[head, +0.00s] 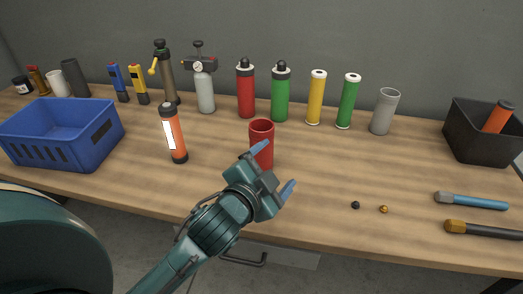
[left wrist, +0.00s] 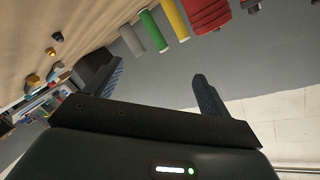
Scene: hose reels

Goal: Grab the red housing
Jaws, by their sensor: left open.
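The red housing (head: 261,133) is an open-topped red cylinder standing upright near the middle of the wooden table. My left gripper (head: 273,169) is open and empty, in front of the housing on the near side. Its upper finger overlaps the lower part of the housing in the head view, and the other finger is to its right. I cannot tell whether they touch. In the left wrist view a red ribbed cylinder (left wrist: 207,14), which looks like the housing, shows at the top edge, beyond the open fingers. My right gripper is not in view.
An orange flashlight-like cylinder (head: 173,134) stands left of the housing. Behind are a red bottle (head: 246,92), a green bottle (head: 280,95) and a yellow tube (head: 316,100). A blue crate (head: 62,137) is at left, a black bin (head: 480,140) at right. Table right of the housing is mostly clear.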

